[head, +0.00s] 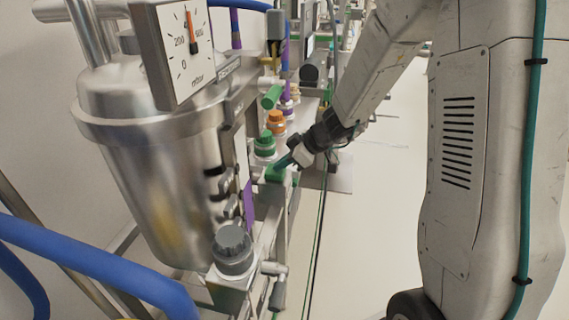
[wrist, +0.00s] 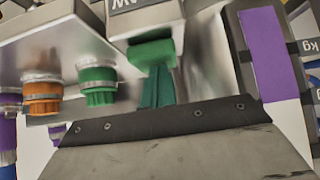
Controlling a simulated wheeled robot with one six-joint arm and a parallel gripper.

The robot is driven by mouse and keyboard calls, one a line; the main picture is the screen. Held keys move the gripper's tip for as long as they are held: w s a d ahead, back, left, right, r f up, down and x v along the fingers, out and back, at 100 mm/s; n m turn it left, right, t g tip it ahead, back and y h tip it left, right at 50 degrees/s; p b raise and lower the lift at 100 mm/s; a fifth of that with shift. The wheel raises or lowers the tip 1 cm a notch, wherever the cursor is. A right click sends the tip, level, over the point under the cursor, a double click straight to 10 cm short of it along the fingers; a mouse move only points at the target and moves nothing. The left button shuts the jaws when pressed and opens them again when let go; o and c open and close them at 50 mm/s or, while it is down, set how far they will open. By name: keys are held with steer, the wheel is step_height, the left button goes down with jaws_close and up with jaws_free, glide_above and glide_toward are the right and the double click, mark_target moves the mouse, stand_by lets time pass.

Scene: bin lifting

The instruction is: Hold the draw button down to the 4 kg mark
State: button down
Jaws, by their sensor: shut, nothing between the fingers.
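The green draw button (wrist: 150,52) sits under a label of which only part shows in the wrist view. In the head view a green part by my fingertips (head: 275,173) appears to be the same button. My gripper (head: 287,161) is shut and empty. Its teal fingers (wrist: 158,90) meet the button's lower side in the wrist view; how far the button is pressed cannot be told. A purple strip (wrist: 268,52) stands right of it, beside a scale with "kg" lettering (wrist: 314,78) cut off at the picture edge. The 4 kg mark cannot be read.
A steel vessel (head: 150,150) with a mbar dial (head: 180,48) stands at the left. Green-capped (wrist: 98,85) and orange-capped (wrist: 42,95) fittings are left of the button. A grey knob (head: 232,245) and blue rail (head: 95,265) are nearer. The floor at right is clear.

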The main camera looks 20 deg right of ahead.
steer(key=shift+s+a+f, duration=0.1)
steer(key=shift+s+f, duration=0.1)
steer(key=shift+s, duration=0.05)
steer(key=r, duration=0.3)
steer(key=d+r, duration=0.1)
steer(key=r, duration=0.1)
steer(key=v, duration=0.9)
steer(key=shift+w+a+r, duration=0.1)
steer(key=shift+w+r, duration=0.05)
